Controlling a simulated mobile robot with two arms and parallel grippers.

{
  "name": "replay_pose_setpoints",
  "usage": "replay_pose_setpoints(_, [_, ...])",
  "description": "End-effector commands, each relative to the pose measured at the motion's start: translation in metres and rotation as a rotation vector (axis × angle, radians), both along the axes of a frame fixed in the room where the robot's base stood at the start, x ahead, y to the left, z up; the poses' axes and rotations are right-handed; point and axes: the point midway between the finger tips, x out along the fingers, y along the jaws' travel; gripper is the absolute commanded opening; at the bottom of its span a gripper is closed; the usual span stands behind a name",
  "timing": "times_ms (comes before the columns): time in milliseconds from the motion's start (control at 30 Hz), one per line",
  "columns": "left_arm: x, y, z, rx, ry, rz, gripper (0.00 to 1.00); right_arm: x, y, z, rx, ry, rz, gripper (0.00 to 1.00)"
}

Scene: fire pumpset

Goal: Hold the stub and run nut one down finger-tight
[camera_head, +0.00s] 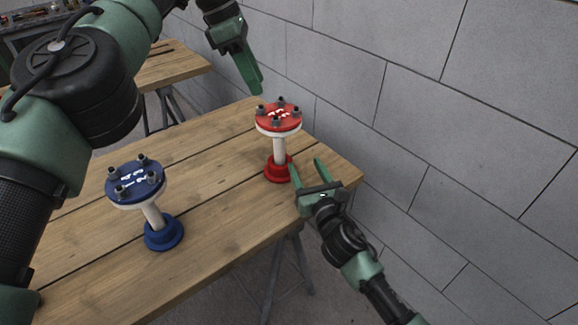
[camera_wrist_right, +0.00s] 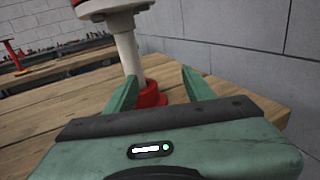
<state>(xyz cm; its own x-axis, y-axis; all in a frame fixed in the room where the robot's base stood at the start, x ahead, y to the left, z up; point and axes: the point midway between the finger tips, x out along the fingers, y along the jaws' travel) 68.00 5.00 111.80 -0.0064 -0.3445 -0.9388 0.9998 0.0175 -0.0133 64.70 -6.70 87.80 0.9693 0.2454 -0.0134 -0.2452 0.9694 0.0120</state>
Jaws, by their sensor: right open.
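The red stub (camera_head: 278,150) stands upright near the table's far right corner, with a white pipe, a red base and a red top flange (camera_head: 278,117). Several dark nuts or bolt ends (camera_head: 281,101) sit around the flange's rim; I cannot tell which is nut one. My right gripper (camera_head: 306,163) is open beside the stub's lower part, fingers pointing at it.
A similar blue stub (camera_head: 164,232) stands on the wooden table (camera_head: 215,195) at front left, with its own bolts. A grey block wall (camera_head: 430,110) runs along the right. Another wooden table (camera_head: 175,65) stands behind. The tabletop between the stubs is clear.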

Motion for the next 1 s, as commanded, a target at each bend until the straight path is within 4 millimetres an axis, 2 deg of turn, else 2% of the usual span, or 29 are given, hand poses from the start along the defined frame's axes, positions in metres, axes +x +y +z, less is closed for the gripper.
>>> replay_pose_setpoints(33, [0.0, 0.0, 0.0, 0.0, 0.0, 0.0, 0.36, 0.001, 0.015, 0.005, 0.0, -0.004, 0.021, 0.53])
replay_pose_setpoints(100, [0.0, 0.0, 0.0, 0.0, 0.0, 0.0, 0.36, 0.0, 0.03, 0.009, -0.006, -0.011, 0.043, 0.53])
replay_pose_setpoints(200, [0.0, 0.0, 0.0, 0.0, 0.0, -0.001, 0.36, 0.001, 0.042, 0.012, -0.009, -0.015, 0.062, 0.53])
replay_pose_setpoints(367, [0.0, 0.0, 0.0, 0.0, 0.0, -0.001, 0.36, 0.014, 0.05, 0.013, -0.009, -0.017, 0.067, 0.53])
replay_pose_setpoints(700, [0.0, 0.0, 0.0, 0.0, 0.0, 0.0, 0.36, 0.062, 0.064, 0.013, -0.009, -0.015, 0.065, 0.53])
replay_pose_setpoints(1000, [0.0, 0.0, 0.0, 0.0, 0.0, -0.001, 0.36, 0.074, 0.069, 0.012, -0.009, -0.014, 0.066, 0.53])
